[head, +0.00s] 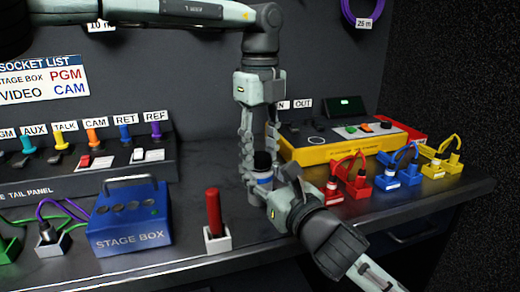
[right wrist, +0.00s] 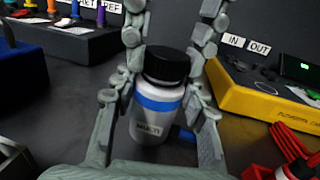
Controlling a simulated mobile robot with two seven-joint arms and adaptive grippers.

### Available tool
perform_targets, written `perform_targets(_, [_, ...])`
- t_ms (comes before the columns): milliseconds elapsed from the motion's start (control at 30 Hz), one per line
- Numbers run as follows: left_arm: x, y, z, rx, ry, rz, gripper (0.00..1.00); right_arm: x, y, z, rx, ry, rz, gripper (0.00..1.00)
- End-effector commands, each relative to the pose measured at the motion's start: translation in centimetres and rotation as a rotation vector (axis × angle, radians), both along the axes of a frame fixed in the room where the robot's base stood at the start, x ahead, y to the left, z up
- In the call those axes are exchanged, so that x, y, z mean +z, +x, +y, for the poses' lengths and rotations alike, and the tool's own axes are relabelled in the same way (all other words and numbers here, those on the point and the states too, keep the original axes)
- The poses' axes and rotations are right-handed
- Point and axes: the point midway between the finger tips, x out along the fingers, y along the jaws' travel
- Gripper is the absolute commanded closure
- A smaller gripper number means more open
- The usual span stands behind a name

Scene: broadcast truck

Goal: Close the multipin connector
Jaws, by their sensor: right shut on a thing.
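The multipin connector is an upright silver cylinder with a blue band and the label MULTI, plain in the right wrist view (right wrist: 158,122). In the head view its body (head: 262,181) is partly hidden by fingers. A black cap (right wrist: 166,66) sits at its top; whether it is fully seated I cannot tell. My right gripper (head: 264,192) comes from the lower right and is shut on the connector body. My left gripper (head: 261,158) points down from above, its fingers apart on either side of the cap. Whether they touch it I cannot tell.
A blue stage box (head: 130,222) and a red-handled item in a white holder (head: 216,238) stand to the left. A yellow-and-red console (head: 345,142) stands behind right. Red, blue and yellow cabled sockets (head: 362,186) line the right. The panel wall is close behind.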

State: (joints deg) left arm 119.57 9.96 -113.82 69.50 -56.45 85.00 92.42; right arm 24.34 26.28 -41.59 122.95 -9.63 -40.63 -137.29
Motion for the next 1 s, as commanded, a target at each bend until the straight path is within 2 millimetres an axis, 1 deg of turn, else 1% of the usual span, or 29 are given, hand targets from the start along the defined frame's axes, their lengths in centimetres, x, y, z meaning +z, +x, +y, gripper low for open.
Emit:
perform_targets(33, [0.0,-0.01,0.03,0.0,0.001,0.001,0.73,-0.04,0.02,-0.01,-0.001,0.0,0.001,1.0])
perform_targets(233, [0.0,-0.02,0.04,0.0,0.002,0.001,0.98,-0.04,0.03,-0.03,-0.001,0.0,0.001,1.0])
perform_targets(367, [-0.04,-0.04,0.03,-0.045,0.001,0.002,0.98,-0.05,0.03,-0.04,-0.001,0.0,0.001,1.0])
perform_targets(433, [-0.12,-0.04,0.02,-0.142,0.0,0.003,0.98,-0.05,0.03,-0.04,-0.001,0.0,0.001,1.0])
perform_targets(467, [-0.13,-0.03,0.01,-0.202,-0.002,0.004,0.98,-0.05,0.03,-0.04,-0.001,0.0,0.001,1.0])
perform_targets(567, [-0.17,-0.04,0.0,-0.455,-0.003,0.004,0.98,-0.05,0.04,-0.05,-0.001,0.0,0.001,1.0])
perform_targets(600, [-0.17,-0.02,0.01,-0.565,-0.002,0.004,0.98,-0.04,0.04,-0.05,-0.002,0.0,0.001,1.0])
perform_targets(1000, [-0.21,0.02,-0.01,-1.63,-0.001,0.002,0.98,-0.04,0.05,-0.07,-0.002,0.0,0.001,1.0])
